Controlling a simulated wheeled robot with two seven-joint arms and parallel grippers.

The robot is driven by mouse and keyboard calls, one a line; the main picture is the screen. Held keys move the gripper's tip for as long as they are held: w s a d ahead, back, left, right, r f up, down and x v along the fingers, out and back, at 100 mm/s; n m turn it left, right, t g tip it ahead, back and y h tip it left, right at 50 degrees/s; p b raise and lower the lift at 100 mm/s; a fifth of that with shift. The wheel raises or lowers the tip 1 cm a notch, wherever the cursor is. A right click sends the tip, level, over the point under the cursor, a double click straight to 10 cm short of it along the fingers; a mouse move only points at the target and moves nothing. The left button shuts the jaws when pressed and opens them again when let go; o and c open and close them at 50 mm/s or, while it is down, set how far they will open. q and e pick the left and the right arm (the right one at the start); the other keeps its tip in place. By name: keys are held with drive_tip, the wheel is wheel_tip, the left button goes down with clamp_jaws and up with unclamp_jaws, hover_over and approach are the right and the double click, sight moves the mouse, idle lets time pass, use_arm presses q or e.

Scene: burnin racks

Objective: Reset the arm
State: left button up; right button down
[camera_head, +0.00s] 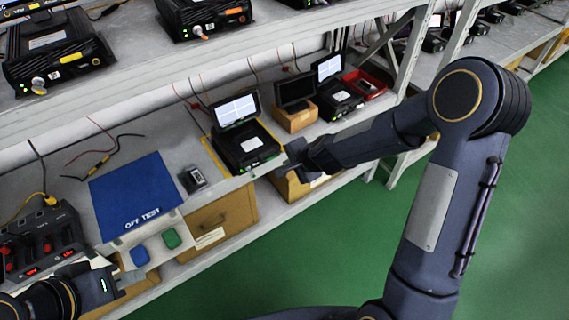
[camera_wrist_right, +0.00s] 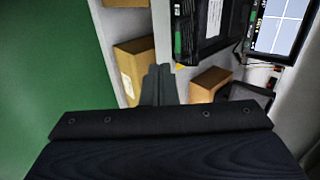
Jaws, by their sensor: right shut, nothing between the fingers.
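My right arm comes in from the right in the head view, bent at a raised elbow. Its gripper (camera_head: 287,162) is just in front of the lower shelf edge, close to the black device with a lit screen (camera_head: 241,140). In the right wrist view the fingers of my right gripper (camera_wrist_right: 159,78) are together, with nothing between them. My left gripper (camera_head: 128,284) is at the lower left, below the blue and green pads. Its fingertips are too small to tell open from shut.
A blue OFF TEST mat (camera_head: 133,190) and a small handheld device (camera_head: 192,179) lie on the shelf (camera_head: 172,160). Cardboard boxes (camera_head: 222,222) sit underneath. A rack post (camera_head: 408,90) stands behind my right arm. The green floor (camera_head: 300,255) in front is clear.

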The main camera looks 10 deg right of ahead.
drive_tip(key=shift+p+v, duration=0.5)
drive_tip(key=shift+v, duration=2.25)
drive_tip(key=s+r+n+y+p, duration=0.1)
drive_tip(key=s+r+n+p, duration=0.15)
drive_tip(key=s+r, duration=0.35)
drive_tip(key=s+r+n+y+p, duration=0.15)
drive_tip(key=s+r+n, duration=0.25)
drive_tip(key=r, duration=0.5)
drive_tip(key=s+d+r+n+g+p, duration=0.1)
drive_tip(key=s+r+n, duration=0.1)
drive_tip(key=s, duration=0.6)
drive_tip(key=s+d+r+n+h+p, duration=0.1)
drive_tip(key=s+d+r+n+p, duration=0.1)
drive_tip(key=s, duration=0.6)
drive_tip(key=shift+s+d+n+g, duration=0.3)
drive_tip(key=shift+d+n+g, duration=0.1)
drive_tip(key=shift+n, duration=0.45)
drive_tip(key=shift+h, duration=0.25)
